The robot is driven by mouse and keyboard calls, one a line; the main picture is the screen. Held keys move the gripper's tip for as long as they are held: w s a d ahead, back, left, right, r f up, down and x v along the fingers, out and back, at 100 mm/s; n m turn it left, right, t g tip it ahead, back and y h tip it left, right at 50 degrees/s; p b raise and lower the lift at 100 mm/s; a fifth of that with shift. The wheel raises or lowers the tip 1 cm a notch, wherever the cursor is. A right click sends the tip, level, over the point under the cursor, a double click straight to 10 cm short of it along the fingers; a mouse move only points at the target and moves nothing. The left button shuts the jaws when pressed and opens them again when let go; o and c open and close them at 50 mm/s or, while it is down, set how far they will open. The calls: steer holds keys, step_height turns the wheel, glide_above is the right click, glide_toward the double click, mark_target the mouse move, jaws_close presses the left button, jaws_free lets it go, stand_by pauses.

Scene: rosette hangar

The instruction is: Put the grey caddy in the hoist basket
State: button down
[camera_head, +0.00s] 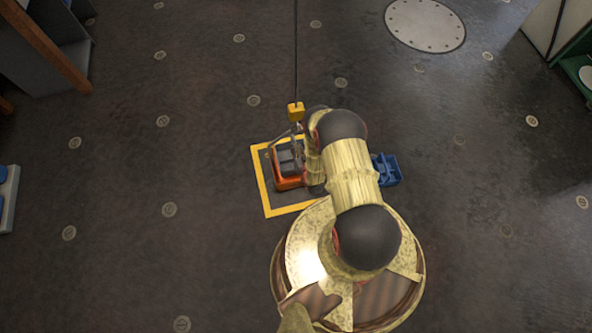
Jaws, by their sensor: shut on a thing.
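The hoist basket (290,184) is orange and stands on the floor inside a yellow-outlined square, left of my arm. A grey shape that looks like the grey caddy (286,157) shows at the basket's opening. I cannot tell whether it rests on the basket floor or hangs a little above it. My gripper (299,152) is at the right side of this grey shape, small and partly hidden by my forearm. It appears shut on the caddy. My arm hides the right side of the basket.
A yellow hoist hook block (296,110) hangs on a dark cable right above the basket. A blue caddy-like bin (386,169) stands right of my arm. Shelving stands at the upper left and upper right. A round floor plate (425,24) lies at the back. The floor around is mostly clear.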

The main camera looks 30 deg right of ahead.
mark_target(284, 157)
step_height(284, 157, down, 10)
steer(key=b, duration=0.4)
steer(key=shift+f+b, duration=0.1)
steer(key=shift+b, duration=0.3)
steer(key=c, duration=1.8)
jaws_free()
